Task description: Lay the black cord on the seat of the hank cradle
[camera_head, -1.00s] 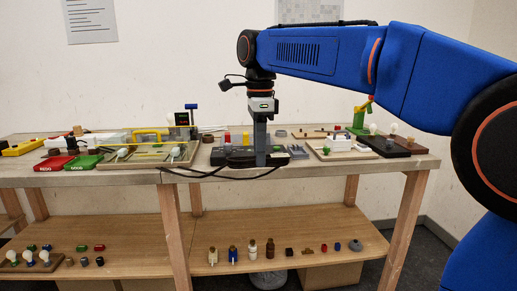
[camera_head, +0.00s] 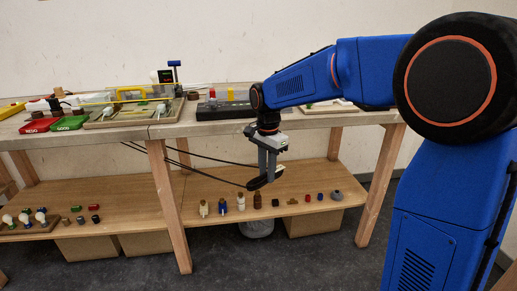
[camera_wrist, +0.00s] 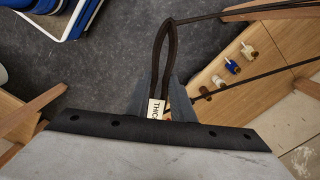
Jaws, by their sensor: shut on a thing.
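My gripper (camera_head: 267,172) is in front of the workbench, below the tabletop and near the height of the lower shelf. It is shut on the black cord (camera_head: 254,185), which is bunched in a dark bundle at the fingertips. Thin dark strands run from there up and left towards the bench. In the wrist view the cord (camera_wrist: 172,42) stands out as a narrow loop beyond the gripper fingers (camera_wrist: 164,92). A white tag with partly hidden lettering sits between the fingers. I cannot pick out the hank cradle in these frames.
The lower shelf (camera_head: 110,183) carries bottles (camera_head: 222,207) and small parts along its front edge. The tabletop (camera_head: 190,122) holds red and green trays, boards and a dark block. A table leg (camera_head: 167,205) stands left of my gripper. Floor in front is clear.

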